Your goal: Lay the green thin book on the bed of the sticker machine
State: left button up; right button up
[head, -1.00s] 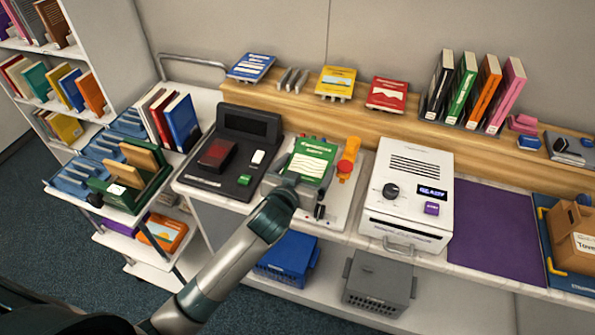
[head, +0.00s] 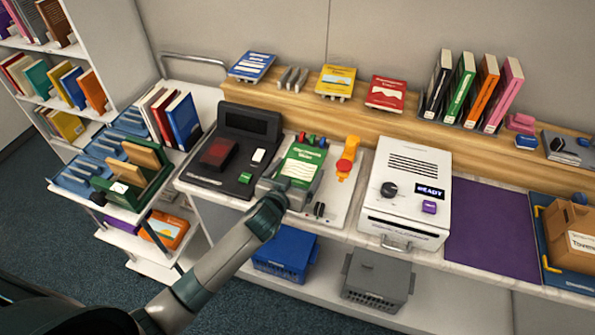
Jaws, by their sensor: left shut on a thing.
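The green thin book (head: 303,163), with a white patch on its cover, is over the bed of the sticker machine, cover up. The sticker machine (head: 335,195) is a pale plate on the counter with an orange lever post at its right and small coloured knobs at the back. My left gripper (head: 288,188) is shut on the near edge of the book. The gripper hides the near left part of the bed. I cannot tell whether the book touches the bed. My right gripper is not in view.
A black machine (head: 233,150) stands close on the left and a white machine (head: 408,190) reading READY on the right. A purple mat (head: 492,230) is bare. Books stand on the wooden ledge (head: 360,108) behind. Blue (head: 285,252) and grey (head: 377,282) crates sit below.

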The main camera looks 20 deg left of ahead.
pick_arm(q)
jog(key=shift+f, duration=0.35)
jog(key=shift+f, duration=0.2)
jog(key=o, duration=0.9)
jog(key=shift+r, duration=0.1)
